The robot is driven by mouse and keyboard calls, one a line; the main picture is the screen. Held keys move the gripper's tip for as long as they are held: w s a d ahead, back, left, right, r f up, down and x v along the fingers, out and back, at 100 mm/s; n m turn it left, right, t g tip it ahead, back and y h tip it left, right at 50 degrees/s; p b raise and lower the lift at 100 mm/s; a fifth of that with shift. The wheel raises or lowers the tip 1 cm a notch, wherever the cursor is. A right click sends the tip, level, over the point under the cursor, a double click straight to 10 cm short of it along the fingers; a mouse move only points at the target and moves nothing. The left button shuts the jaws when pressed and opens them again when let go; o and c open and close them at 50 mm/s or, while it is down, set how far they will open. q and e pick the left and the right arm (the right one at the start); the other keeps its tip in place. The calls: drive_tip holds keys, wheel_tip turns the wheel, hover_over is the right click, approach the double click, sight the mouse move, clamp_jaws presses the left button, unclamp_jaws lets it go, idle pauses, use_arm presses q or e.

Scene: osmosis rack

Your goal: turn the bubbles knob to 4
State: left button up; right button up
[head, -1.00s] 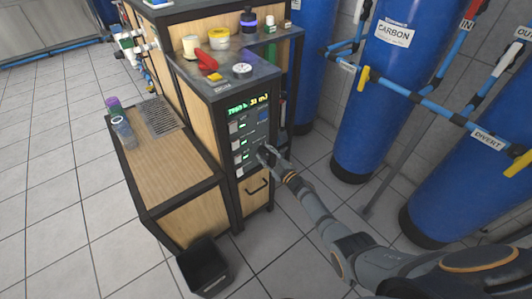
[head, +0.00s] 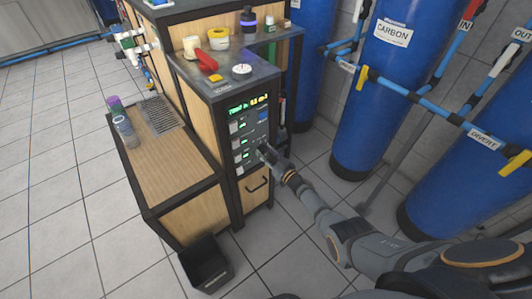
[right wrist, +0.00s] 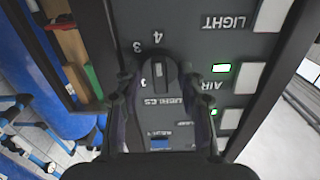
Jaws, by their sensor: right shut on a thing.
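The dark bubbles knob (right wrist: 160,78) is on the control panel (head: 247,135) at the front of the rack cabinet. In the right wrist view the panel appears upside down, with the numbers 3 and 4 printed by the knob's far end. A short white mark on the knob points roughly at the 4; I cannot tell whether it lines up exactly. My right gripper (head: 264,151) reaches the panel's right side and is shut on the knob, one finger on each side, in the right wrist view (right wrist: 160,92). The fingers hide part of the knob's sides. My left gripper is not in view.
AIR and LIGHT switches (right wrist: 240,80) sit beside the knob. A lit display (head: 248,103) is above, and a drawer handle (head: 257,187) below. Blue tanks (head: 380,90) with pipes stand to the right. A black bin (head: 205,264) is on the floor.

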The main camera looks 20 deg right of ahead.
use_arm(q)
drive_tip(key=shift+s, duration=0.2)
use_arm(e)
drive_tip(key=shift+f+m, duration=0.1)
drive_tip(key=shift+m, duration=0.2)
drive_tip(key=o, duration=0.9)
drive_tip(key=v, duration=1.2)
